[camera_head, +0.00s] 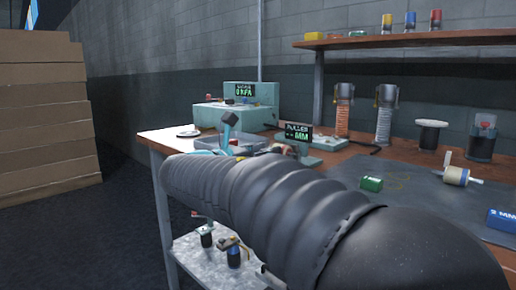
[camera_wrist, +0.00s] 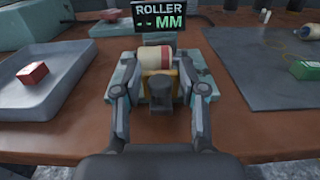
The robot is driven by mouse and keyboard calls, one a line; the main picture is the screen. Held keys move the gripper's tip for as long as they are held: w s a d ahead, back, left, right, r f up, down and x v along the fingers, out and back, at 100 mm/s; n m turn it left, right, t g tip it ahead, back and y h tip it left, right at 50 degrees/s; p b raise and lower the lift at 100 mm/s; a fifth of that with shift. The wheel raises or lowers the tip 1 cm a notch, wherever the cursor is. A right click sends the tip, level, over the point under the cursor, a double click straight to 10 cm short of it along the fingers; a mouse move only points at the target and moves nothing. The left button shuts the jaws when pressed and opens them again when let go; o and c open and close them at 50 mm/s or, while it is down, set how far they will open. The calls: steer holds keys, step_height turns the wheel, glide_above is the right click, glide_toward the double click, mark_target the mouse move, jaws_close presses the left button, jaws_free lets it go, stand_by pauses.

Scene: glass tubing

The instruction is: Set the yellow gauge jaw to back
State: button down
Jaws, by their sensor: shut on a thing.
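The yellow gauge jaw (camera_wrist: 174,76) shows in the middle of the wrist view, with a dark grey knob (camera_wrist: 160,92) in front of it. My gripper (camera_wrist: 160,80) has one finger on each side of the jaw and is shut on it; the exact contact at the fingertips is hard to see. A cream roll with a red end (camera_wrist: 154,59) lies just behind the jaw on the teal gauge base (camera_wrist: 120,82). The ROLLER display (camera_wrist: 159,20) stands behind it, reading dashes and MM. In the head view the display (camera_head: 298,132) shows, while my arm hides the jaw.
A grey tray (camera_wrist: 45,105) with a red block (camera_wrist: 33,74) is left of the gauge. A dark mat (camera_wrist: 255,65) with a green block (camera_wrist: 306,69) is right. In the head view, a teal KPA device (camera_head: 252,95) stands behind and a shelf (camera_head: 400,40) is above.

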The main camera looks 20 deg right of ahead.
steer(key=shift+a, duration=0.1)
steer(key=c, duration=1.1)
jaws_free()
steer(key=shift+o, duration=0.4)
steer(key=shift+a, duration=0.1)
steer(key=v, duration=1.2)
steer(key=shift+f, duration=0.1)
